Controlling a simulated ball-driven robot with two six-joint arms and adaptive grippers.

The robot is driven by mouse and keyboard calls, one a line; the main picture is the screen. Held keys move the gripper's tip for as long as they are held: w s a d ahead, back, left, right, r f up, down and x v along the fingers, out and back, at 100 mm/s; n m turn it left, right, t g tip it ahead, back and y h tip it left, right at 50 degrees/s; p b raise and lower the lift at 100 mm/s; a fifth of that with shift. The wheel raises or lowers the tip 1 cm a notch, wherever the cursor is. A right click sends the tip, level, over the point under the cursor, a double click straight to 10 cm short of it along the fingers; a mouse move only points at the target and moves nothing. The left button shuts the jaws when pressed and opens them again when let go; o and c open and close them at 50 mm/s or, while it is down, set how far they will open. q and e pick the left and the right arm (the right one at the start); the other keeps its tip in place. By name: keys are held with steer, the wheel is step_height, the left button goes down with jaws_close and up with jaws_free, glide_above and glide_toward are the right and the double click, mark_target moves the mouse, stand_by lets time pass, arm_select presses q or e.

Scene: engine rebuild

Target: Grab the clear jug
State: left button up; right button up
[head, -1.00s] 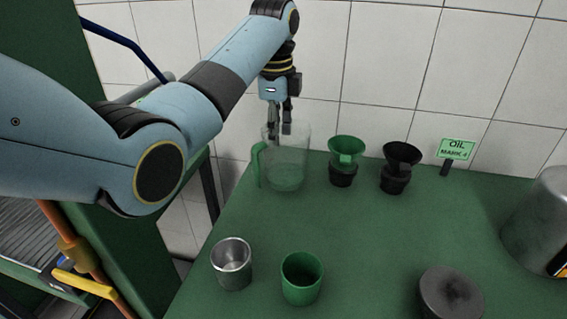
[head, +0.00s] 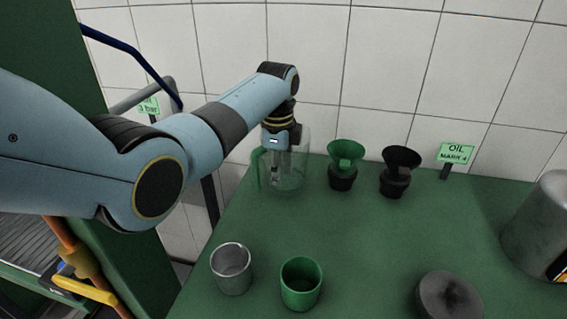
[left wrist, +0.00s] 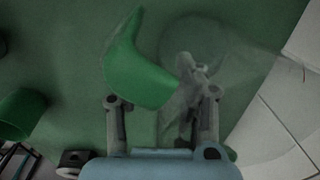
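The clear jug (head: 298,180), see-through with a green handle (head: 256,170), stands upright near the table's back left corner. My left gripper (head: 274,178) points down at the jug, its fingers overlapping the clear wall in the head view. In the left wrist view the green handle (left wrist: 140,72) lies ahead, between the lines of the two spread fingers of my left gripper (left wrist: 160,112). The right finger shows hazily against the clear jug (left wrist: 225,55). The gripper is open; whether a finger touches the jug I cannot tell. My right gripper is out of view.
A green funnel (head: 345,158) and a black funnel (head: 400,170) stand right of the jug. A metal cup (head: 231,270) and a green cup (head: 301,285) stand in front. A tiled wall (head: 400,70) is close behind. The middle of the green table (head: 390,235) is clear.

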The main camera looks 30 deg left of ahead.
arm_select(q)
jaws_close()
steer(key=shift+r, duration=0.2)
stand_by(0.3)
